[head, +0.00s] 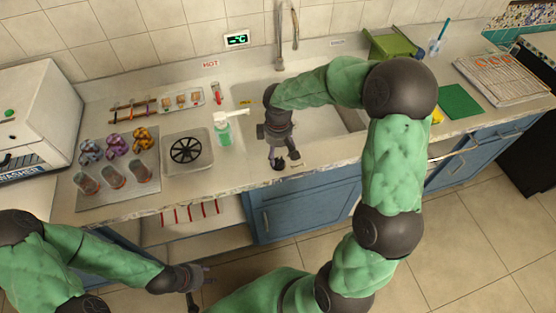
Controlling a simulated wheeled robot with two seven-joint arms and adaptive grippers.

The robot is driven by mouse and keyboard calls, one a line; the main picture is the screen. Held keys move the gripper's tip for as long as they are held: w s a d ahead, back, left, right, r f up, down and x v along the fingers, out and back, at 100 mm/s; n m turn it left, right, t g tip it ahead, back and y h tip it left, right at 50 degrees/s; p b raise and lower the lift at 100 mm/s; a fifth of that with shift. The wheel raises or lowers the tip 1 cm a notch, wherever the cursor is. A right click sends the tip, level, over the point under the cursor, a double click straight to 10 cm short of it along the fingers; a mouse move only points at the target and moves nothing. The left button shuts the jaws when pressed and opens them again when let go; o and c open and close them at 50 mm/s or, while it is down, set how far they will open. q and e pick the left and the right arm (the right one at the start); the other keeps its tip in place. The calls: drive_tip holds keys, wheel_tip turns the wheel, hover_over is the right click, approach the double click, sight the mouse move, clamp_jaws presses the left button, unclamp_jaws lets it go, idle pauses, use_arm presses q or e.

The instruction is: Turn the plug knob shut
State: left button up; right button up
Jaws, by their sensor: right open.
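A small dark knob (277,164), which I take to be the plug knob, sits on the counter strip at the front edge of the sink (330,140). My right gripper (283,158) points down just above and beside it, with its fingers spread. One finger is close to the knob; I cannot tell if they touch. The knob's turn position is too small to read. My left gripper (203,288) is low in front of the cabinets, away from the counter, with its fingers apart and nothing between them.
A green soap bottle (224,132) stands left of the sink. The tall faucet (280,40) rises behind it. A green mat (460,101) lies at right.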

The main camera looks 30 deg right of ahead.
sight(279, 159)
drive_tip(key=shift+s+f+b, duration=0.1)
drive_tip(key=shift+f+b, duration=0.35)
drive_tip(key=shift+f, duration=1.5)
drive_tip(key=c, duration=1.1)
